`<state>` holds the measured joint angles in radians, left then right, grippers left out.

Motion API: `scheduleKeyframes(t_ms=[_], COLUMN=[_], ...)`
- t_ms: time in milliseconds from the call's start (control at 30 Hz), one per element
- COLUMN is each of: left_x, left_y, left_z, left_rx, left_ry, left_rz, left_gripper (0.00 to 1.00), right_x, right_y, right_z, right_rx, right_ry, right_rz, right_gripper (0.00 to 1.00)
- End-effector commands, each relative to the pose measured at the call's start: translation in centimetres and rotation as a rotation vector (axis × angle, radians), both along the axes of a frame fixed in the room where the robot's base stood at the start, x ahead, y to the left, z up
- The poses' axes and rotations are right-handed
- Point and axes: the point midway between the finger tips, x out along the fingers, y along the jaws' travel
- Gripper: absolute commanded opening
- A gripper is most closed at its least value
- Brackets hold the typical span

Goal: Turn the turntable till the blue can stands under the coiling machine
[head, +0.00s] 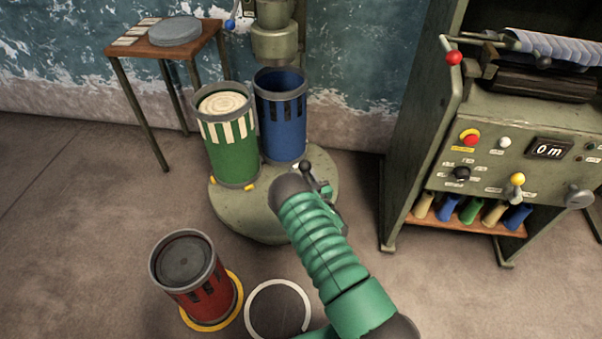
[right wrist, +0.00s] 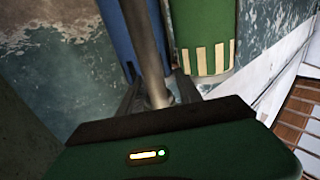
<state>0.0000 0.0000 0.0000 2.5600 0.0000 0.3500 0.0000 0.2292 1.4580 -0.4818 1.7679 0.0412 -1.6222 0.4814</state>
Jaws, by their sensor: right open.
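The round green turntable (head: 262,225) carries a green can (head: 231,150) at the left and a blue can (head: 284,132) behind and to its right. The coiling machine's head (head: 273,45) hangs just above the blue can's open, dark mouth; exact centring is hard to judge. The green can is full of pale coiled sliver. A post with a dark knob (head: 305,166) stands at the turntable's right side. My right gripper (head: 321,188) is there, partly hidden by its arm. In the right wrist view its open fingers (right wrist: 157,88) lie either side of the grey post (right wrist: 146,45). My left gripper is out of view.
A red can (head: 185,275) stands at front left on a yellow floor ring, beside an empty white ring (head: 279,309). A side table (head: 165,45) stands at back left. A machine with a control panel (head: 515,150) stands at right. Floor at left is clear.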

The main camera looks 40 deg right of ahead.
Motion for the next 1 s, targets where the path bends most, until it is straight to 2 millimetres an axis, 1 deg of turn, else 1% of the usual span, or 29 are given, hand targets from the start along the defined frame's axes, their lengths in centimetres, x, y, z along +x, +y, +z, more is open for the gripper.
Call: scheduleKeyframes(t_ms=[133, 233, 367, 533, 567, 600, 800, 933, 967, 1000], left_x=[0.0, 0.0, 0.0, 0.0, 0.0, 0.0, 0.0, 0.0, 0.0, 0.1], left_y=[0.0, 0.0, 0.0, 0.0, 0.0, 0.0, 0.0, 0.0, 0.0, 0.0], left_z=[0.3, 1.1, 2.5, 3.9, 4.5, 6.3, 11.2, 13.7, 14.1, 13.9], left_rx=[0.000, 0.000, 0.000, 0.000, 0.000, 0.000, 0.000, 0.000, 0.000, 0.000], left_ry=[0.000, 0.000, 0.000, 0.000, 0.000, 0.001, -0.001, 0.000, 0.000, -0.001], left_rz=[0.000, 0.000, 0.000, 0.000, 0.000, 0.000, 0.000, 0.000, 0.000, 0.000], left_gripper=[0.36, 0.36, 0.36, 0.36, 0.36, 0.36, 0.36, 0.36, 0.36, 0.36], right_x=[-0.6, -2.2, -5.7, -10.5, -11.1, -10.9, -12.1, -13.1, -13.3, -13.9], right_y=[0.2, 0.7, 1.8, 3.5, 3.8, 3.9, 4.3, 4.6, 4.7, 4.8], right_z=[0.0, 0.1, 0.3, 0.2, 0.4, 1.0, 0.8, 0.8, 0.8, 0.2], right_rx=[0.001, 0.002, 0.004, 0.004, 0.002, 0.000, -0.003, 0.000, 0.002, 0.003], right_ry=[0.002, 0.006, 0.007, 0.007, 0.007, 0.009, 0.013, 0.009, 0.007, 0.006], right_rz=[-0.001, -0.003, -0.004, -0.004, -0.002, 0.003, 0.002, 0.004, 0.005, 0.002], right_gripper=[0.41, 0.41, 0.41, 0.41, 0.41, 0.41, 0.41, 0.41, 0.41, 0.41])
